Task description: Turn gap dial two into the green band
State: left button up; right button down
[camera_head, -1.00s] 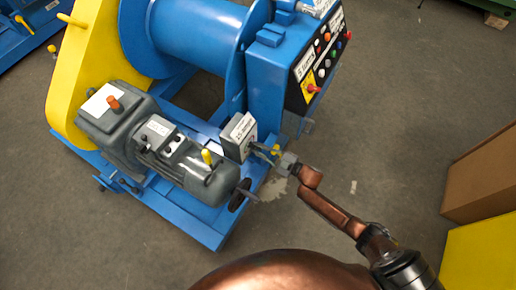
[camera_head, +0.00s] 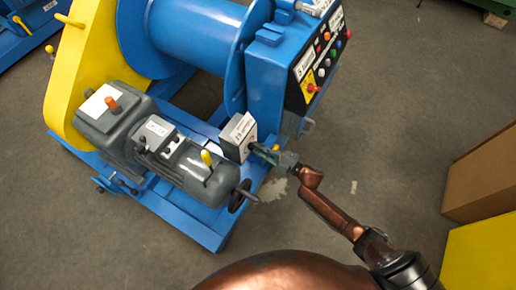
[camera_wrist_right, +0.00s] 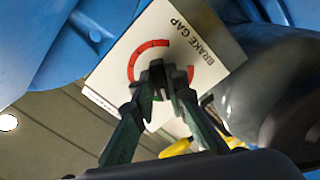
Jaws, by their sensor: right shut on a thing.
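The gap dial is on a white-faced box (camera_head: 237,134) beside the grey motor; its face (camera_wrist_right: 207,56) reads "BRAKE GAP" in the right wrist view. A red arc (camera_wrist_right: 148,47) curves around a dark knob (camera_wrist_right: 157,69). My right gripper (camera_head: 258,148) is at the box face. In the right wrist view its fingers (camera_wrist_right: 163,88) are shut on the knob. Which way the knob points I cannot tell. My left gripper is not in view.
The grey motor (camera_head: 180,165) with a black handwheel (camera_head: 240,196) lies left of and below the box. A yellow lever (camera_head: 207,158) stands on the motor. A blue control cabinet (camera_head: 272,80) with buttons rises behind. Open floor lies to the right, before a cardboard box (camera_head: 485,178).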

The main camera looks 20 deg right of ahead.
jog(key=shift+w+d, duration=0.1)
jog(key=c, duration=2.2)
grip_release()
jog(key=shift+o, duration=1.3)
jog(key=v, duration=1.2)
jog(key=shift+f, duration=0.1)
